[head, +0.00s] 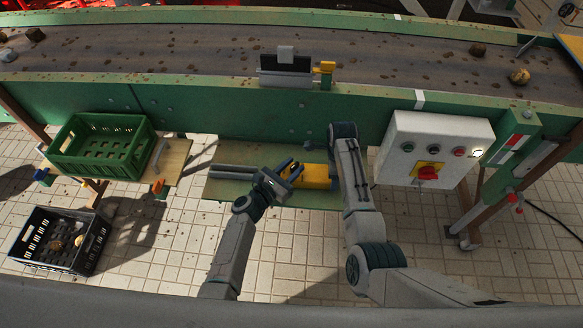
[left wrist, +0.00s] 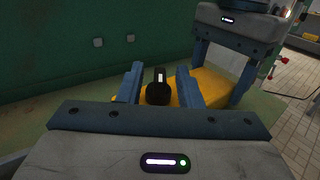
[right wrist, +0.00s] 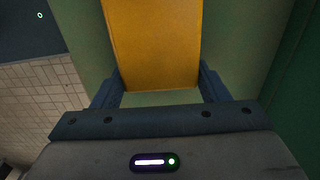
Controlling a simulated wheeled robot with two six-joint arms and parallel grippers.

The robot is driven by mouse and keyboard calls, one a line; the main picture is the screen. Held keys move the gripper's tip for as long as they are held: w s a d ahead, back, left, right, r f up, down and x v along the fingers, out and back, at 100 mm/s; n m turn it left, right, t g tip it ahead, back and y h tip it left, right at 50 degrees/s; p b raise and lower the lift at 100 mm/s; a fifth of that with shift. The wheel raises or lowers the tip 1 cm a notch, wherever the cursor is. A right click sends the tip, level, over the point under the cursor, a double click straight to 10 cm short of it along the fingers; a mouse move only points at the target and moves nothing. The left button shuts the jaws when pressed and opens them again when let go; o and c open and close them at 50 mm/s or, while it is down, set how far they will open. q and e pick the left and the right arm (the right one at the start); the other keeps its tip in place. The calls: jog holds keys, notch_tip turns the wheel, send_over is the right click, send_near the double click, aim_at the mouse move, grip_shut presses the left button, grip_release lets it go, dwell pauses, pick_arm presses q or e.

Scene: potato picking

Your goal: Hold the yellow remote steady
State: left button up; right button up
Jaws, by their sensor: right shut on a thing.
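The yellow remote (head: 318,177) lies on a green shelf (head: 222,188) below the conveyor. Its large yellow body fills the space between the fingers of my right gripper in the right wrist view (right wrist: 152,45). My right gripper (right wrist: 158,88) is shut on the remote body from the right end. My left gripper (head: 287,172) is at the left end of the remote. In the left wrist view, its fingers (left wrist: 158,82) stand apart on either side of a black upright part (left wrist: 158,92) with a white mark. I see small gaps beside that part. The right fingertips are hidden in the head view.
A conveyor belt (head: 200,50) with scattered dirt runs behind. A white control box (head: 434,145) with a red knob is at the right. A green crate (head: 75,165) and a black crate (head: 85,262) are at the left. Tiled floor is open in front.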

pick_arm(q)
grip_shut()
jog(key=shift+s+d+n+t+y, duration=0.1)
jog(key=shift+n+t+y, duration=0.65)
jog(key=shift+y, duration=0.25)
jog(key=shift+o, duration=0.6)
grip_release()
jog(key=v, duration=1.2)
